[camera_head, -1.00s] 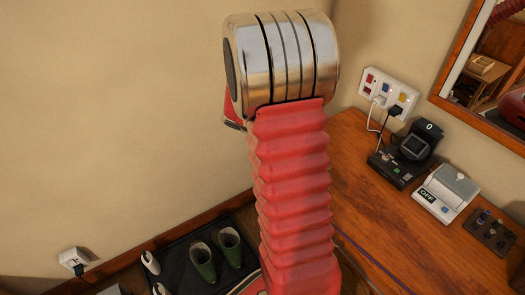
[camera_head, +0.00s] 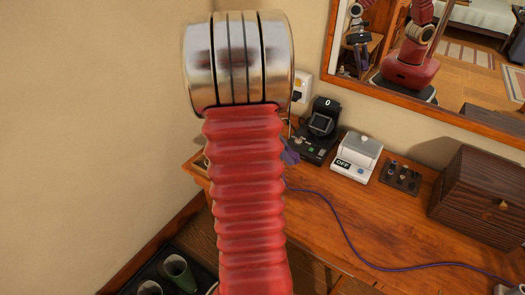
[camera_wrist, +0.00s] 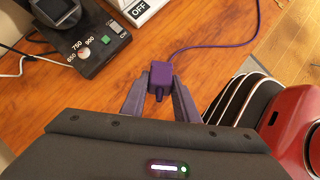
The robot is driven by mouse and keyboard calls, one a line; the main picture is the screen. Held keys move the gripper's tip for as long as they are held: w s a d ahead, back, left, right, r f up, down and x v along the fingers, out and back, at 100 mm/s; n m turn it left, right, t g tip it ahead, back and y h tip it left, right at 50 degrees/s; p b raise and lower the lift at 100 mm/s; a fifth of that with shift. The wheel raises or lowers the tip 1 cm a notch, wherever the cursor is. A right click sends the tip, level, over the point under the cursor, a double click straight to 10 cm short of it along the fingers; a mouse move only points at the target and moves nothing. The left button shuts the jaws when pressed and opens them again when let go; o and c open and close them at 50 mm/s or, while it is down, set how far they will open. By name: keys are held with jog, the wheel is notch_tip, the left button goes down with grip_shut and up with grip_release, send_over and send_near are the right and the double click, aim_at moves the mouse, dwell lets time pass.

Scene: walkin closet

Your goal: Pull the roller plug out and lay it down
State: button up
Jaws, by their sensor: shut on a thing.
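A purple plug (camera_wrist: 160,73) with a purple cord (camera_wrist: 215,48) is between the fingers of my gripper (camera_wrist: 160,88), which is shut on it. The plug is clear of any socket and over the wooden desk; I cannot tell whether it touches the top. In the head view my arm hides the plug and most of my gripper. There the purple cord (camera_head: 343,228) runs across the desk to the lower right corner. The wall socket (camera_head: 301,88) is partly hidden behind my arm.
On the desk (camera_head: 315,215) stand a black device with a screen (camera_head: 320,124), a white box marked OFF (camera_head: 358,156), a small dark tray (camera_head: 401,178) and a brown wooden chest (camera_head: 485,200). The desk's front is mostly clear. A mirror (camera_head: 450,85) hangs behind. Green boots (camera_head: 177,272) stand below left.

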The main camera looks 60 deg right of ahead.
jog(key=s+a+m+t+y, duration=0.1)
jog(key=s+a+m+y, duration=0.1)
jog(key=s+m, duration=0.5)
jog(key=s+y, duration=0.1)
jog(key=s, duration=0.5)
jog(key=shift+s+a+r+t+y, duration=0.15)
jog(key=shift+a+r+t+y, duration=0.15)
jog(key=shift+a+t, duration=0.1)
jog(key=shift+f, duration=0.1)
jog(key=shift+f, duration=4.4)
jog(key=shift+f, duration=1.8)
jog(key=o, duration=1.2)
jog(key=shift+o, duration=0.2)
